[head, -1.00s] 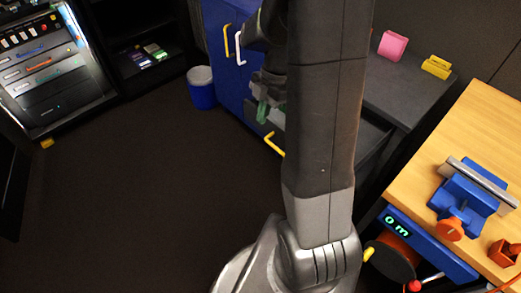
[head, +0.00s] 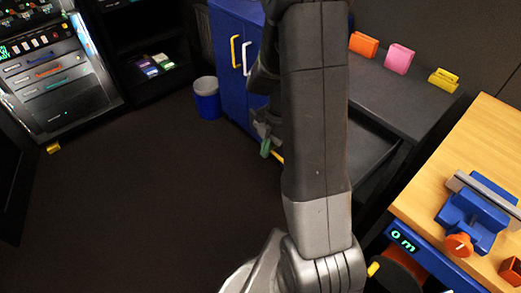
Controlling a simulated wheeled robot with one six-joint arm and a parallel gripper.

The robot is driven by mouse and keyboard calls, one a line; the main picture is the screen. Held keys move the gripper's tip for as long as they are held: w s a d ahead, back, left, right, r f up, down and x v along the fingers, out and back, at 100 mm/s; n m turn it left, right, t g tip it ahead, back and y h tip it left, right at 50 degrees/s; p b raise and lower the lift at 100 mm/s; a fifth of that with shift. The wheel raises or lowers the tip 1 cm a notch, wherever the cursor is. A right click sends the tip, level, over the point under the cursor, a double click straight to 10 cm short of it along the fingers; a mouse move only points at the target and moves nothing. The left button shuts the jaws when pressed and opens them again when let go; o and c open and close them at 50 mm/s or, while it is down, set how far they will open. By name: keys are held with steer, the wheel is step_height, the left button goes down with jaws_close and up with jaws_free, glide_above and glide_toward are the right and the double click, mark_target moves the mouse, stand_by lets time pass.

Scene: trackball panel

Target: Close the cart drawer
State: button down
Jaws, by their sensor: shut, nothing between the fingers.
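The grey cart (head: 405,88) stands right of the blue cabinet, with its drawer (head: 372,148) pulled out below the top. My arm hides much of the drawer's front. A short piece of its yellow handle (head: 278,156) shows just left of my arm. My gripper (head: 265,149), with green fingertips, is shut and empty. It appears right beside the handle's left end; I cannot tell whether it touches it.
Orange, pink and yellow blocks stand on the cart top. A blue cabinet (head: 226,55) and a blue bin (head: 207,98) are behind. A wooden bench (head: 470,150) with a blue vise (head: 472,215) is at right.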

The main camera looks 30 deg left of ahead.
steer(key=shift+w+d, duration=0.1)
steer(key=shift+w, duration=0.15)
